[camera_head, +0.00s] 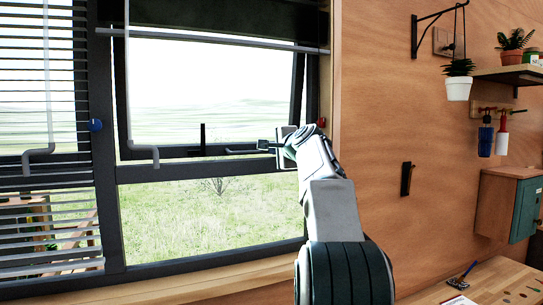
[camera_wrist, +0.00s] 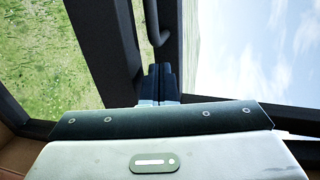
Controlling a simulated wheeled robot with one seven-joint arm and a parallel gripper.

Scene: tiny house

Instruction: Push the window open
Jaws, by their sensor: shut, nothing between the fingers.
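The window (camera_head: 213,85) has a dark-framed upper sash above a fixed lower pane. A narrow bright gap shows between the sash's slanted right side and the outer frame, so the sash looks slightly ajar. A black upright handle (camera_head: 203,139) stands on its bottom rail. My gripper (camera_head: 263,146) is at the right part of that rail, right of the handle. In the wrist view its fingers (camera_wrist: 160,84) are together and empty, close to the dark frame (camera_wrist: 105,45). A thin curved bar (camera_wrist: 153,24) lies just beyond the fingertips. I cannot tell whether the fingers touch the frame.
Slatted blinds (camera_head: 50,200) cover the left window. A thin rod (camera_head: 128,80) hangs before the sash. The wooden sill (camera_head: 190,284) runs below. At right are a hanging plant (camera_head: 458,81), a shelf (camera_head: 520,75), a green-fronted cabinet (camera_head: 522,210) and a tabletop (camera_head: 490,285).

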